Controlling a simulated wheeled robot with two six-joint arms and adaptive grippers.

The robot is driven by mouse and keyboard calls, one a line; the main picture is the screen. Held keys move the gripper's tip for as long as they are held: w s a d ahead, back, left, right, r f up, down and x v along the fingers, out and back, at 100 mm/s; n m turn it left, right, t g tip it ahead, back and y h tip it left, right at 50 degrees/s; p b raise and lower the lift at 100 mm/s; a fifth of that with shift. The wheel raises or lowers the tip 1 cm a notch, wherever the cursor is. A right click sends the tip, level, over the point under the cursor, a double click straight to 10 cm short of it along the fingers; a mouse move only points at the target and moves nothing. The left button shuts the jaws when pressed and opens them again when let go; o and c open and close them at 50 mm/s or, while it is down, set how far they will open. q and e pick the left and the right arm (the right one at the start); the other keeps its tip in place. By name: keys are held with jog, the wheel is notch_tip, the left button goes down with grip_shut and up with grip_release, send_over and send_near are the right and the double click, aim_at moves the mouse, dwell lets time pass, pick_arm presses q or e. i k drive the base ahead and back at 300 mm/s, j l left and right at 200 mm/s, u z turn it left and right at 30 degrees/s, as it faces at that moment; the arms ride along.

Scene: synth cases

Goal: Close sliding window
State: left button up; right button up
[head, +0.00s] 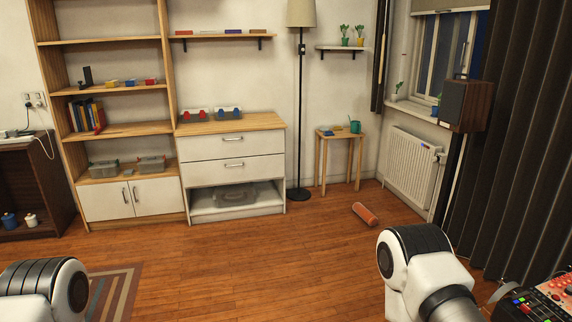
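The window (440,58) is in the right wall at the upper right, white-framed with dark panes. A blind (440,5) covers its top edge. A dark speaker (464,104) on the sill and a dark curtain (520,130) hide part of its right side, so I cannot tell how far the window is open. My two white arms show at the bottom left and at the bottom, right of centre, far from the window. Neither gripper is in the picture.
A radiator (411,166) is below the sill. An orange cylinder (365,214) lies on the wooden floor. A small side table (341,134), a floor lamp (300,100) and a drawer unit (232,147) stand along the back wall. A control panel (545,300) is at lower right. The middle floor is clear.

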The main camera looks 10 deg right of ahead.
aim_at(454, 37)
jog(key=i+l+z, duration=0.2)
jog(key=i, duration=0.3)
jog(key=i+z, duration=0.15)
jog(key=i, duration=0.35)
jog(key=i+z, duration=0.2)
jog(key=i, duration=0.3)
jog(key=i+j+z, duration=0.15)
jog(key=i, duration=0.3)
jog(key=i+j+z, duration=0.2)
jog(key=i, duration=0.3)
jog(key=i+j+z, duration=0.15)
jog(key=i, duration=0.35)
